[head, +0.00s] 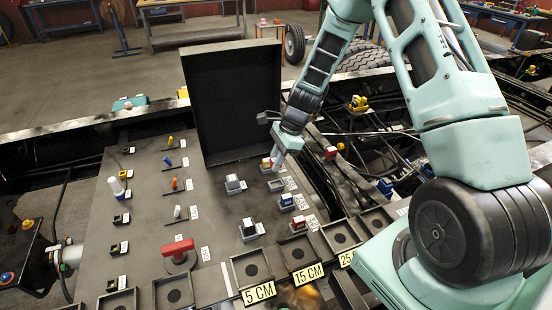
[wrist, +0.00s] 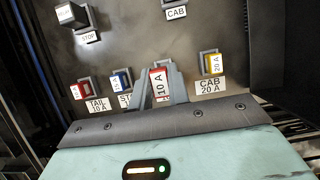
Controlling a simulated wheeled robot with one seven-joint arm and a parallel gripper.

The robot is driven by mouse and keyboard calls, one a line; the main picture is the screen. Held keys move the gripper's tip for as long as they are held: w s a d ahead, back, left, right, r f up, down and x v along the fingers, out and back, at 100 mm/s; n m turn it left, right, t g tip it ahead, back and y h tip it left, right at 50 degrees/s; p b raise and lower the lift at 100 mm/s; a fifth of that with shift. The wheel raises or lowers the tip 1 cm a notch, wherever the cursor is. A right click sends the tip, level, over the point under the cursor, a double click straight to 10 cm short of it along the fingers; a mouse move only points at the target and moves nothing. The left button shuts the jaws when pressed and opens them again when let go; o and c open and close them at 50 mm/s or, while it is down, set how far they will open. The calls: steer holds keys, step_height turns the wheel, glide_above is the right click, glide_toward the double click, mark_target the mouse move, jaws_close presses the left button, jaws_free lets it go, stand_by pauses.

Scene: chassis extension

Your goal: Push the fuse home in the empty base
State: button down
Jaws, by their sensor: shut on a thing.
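My gripper (wrist: 160,88) is shut on a red fuse (wrist: 159,84) marked 10 A, which stands between its fingers in the wrist view. In the head view my gripper (head: 277,162) points down at the panel, and the fuse is mostly hidden by the fingers. The empty base (head: 276,185), a small grey frame, shows just below my gripper in the head view, in the row between a blue fuse and a yellow one. In the wrist view the held fuse and fingers cover that place. The fuse appears to be above the base; the gap cannot be judged.
In the row sit a red fuse (wrist: 82,90) at TAIL, a blue fuse (wrist: 121,81) and a yellow fuse (wrist: 213,64) at CAB. Relays (head: 250,229) stand beside the row. A tall black open lid (head: 232,98) rises behind. Trays (head: 251,267) line the front edge.

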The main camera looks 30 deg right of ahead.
steer(key=b, duration=0.3)
glide_above(271, 187)
steer(key=d, duration=0.2)
steer(key=shift+w+f, duration=0.15)
steer(key=shift+f, duration=2.4)
steer(key=shift+f+b, duration=0.3)
steer(key=shift+f, duration=0.6)
steer(key=c, duration=1.3)
jaws_free()
steer(key=shift+o, duration=0.2)
steer(key=shift+d+r, duration=0.1)
steer(key=b+v, duration=0.1)
steer(key=v, duration=1.6)
steer(key=shift+b, duration=0.4)
